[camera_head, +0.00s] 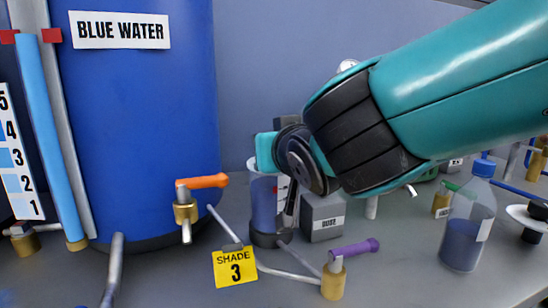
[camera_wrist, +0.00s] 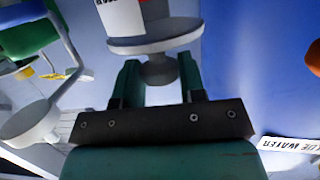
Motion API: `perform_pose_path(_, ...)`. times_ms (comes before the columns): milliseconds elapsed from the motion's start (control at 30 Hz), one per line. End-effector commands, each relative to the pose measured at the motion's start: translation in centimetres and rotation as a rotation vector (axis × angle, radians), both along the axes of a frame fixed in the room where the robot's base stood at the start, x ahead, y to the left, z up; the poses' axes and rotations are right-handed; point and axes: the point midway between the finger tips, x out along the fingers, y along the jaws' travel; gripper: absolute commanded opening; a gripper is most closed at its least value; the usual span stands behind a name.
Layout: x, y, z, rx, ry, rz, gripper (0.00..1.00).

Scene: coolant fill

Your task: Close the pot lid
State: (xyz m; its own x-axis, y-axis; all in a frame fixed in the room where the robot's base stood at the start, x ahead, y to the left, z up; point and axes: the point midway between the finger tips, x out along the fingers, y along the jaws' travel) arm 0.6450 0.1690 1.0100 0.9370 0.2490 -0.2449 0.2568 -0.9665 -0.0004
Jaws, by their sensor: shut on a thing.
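The pot (camera_head: 263,205) is a clear vessel with blue liquid on a dark base, left of centre in the head view, partly behind my wrist. In the wrist view, which is upside down, the pale round lid (camera_wrist: 150,45) lies against the pot's labelled body (camera_wrist: 122,15). My gripper (camera_wrist: 159,62) is shut on the lid's knob (camera_wrist: 158,72), with a teal finger on each side. In the head view my arm covers most of the lid. I cannot tell whether the lid is fully seated or slightly above the rim.
The blue water tank (camera_head: 140,110) stands left, with an orange-handled tap (camera_head: 202,182). A purple-handled valve (camera_head: 353,251) and a yellow shade card (camera_head: 235,266) are in front. A grey box (camera_head: 322,218) stands beside the pot. A bottle (camera_head: 468,225) stands right.

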Motion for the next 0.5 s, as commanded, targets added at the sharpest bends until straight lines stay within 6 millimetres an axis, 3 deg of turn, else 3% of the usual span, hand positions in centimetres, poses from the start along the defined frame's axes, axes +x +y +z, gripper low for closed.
perform_pose_path(333,0.00,0.01,0.07,0.001,-0.003,0.001,0.00)
perform_pose_path(367,0.00,0.01,0.07,0.001,-0.003,0.001,0.44)
perform_pose_path(433,-0.01,0.01,0.05,0.001,-0.003,0.000,0.60)
perform_pose_path(500,0.00,0.00,0.04,0.001,-0.002,0.000,0.62)
